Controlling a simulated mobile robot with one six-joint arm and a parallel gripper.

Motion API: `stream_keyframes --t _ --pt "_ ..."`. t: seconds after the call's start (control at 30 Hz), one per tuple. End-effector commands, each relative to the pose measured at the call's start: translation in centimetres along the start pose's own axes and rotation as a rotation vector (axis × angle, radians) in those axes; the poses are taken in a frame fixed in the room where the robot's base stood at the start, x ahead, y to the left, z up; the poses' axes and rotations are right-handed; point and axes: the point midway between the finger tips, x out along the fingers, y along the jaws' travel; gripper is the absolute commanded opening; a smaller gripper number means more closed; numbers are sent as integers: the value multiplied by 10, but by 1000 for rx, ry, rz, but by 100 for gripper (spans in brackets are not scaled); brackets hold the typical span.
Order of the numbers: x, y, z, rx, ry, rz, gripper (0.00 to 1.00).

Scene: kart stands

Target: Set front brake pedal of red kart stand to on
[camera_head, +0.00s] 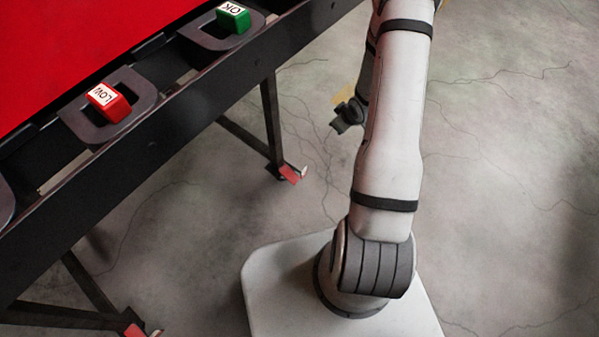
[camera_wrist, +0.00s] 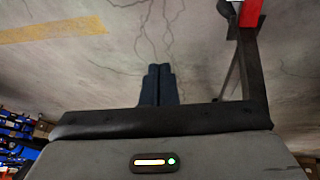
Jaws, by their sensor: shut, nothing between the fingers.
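The red kart stand has a red top (camera_head: 60,40) and a dark frame (camera_head: 190,115) at the left of the head view. One red brake pedal (camera_head: 290,174) shows at the foot of its farther leg, with a small pale part beside it. Another red pedal (camera_head: 133,330) is at the bottom edge, cut off. I cannot tell which is the front one. My gripper (camera_head: 340,124) is low behind my arm, to the right of the farther leg and apart from it. The wrist view shows its dark fingers (camera_wrist: 158,85) together and empty. A red part (camera_wrist: 251,12) shows at the top right there.
A red block marked LOW (camera_head: 108,102) and a green block marked OK (camera_head: 233,17) sit in dark holders on the frame. A dark leg (camera_wrist: 250,60) stands right of the fingers in the wrist view. Bare cracked floor (camera_head: 510,170) lies to the right.

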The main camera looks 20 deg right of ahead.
Motion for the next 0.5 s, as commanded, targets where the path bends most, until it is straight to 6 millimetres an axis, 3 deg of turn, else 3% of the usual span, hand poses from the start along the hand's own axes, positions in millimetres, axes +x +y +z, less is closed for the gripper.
stream_keyframes --t 0.2,0.33,0.5 --pt "58 -38 47 -37 184 -106 0" --pt "80 -73 72 -31 319 -163 0" --pt "92 -122 97 8 490 -217 0"
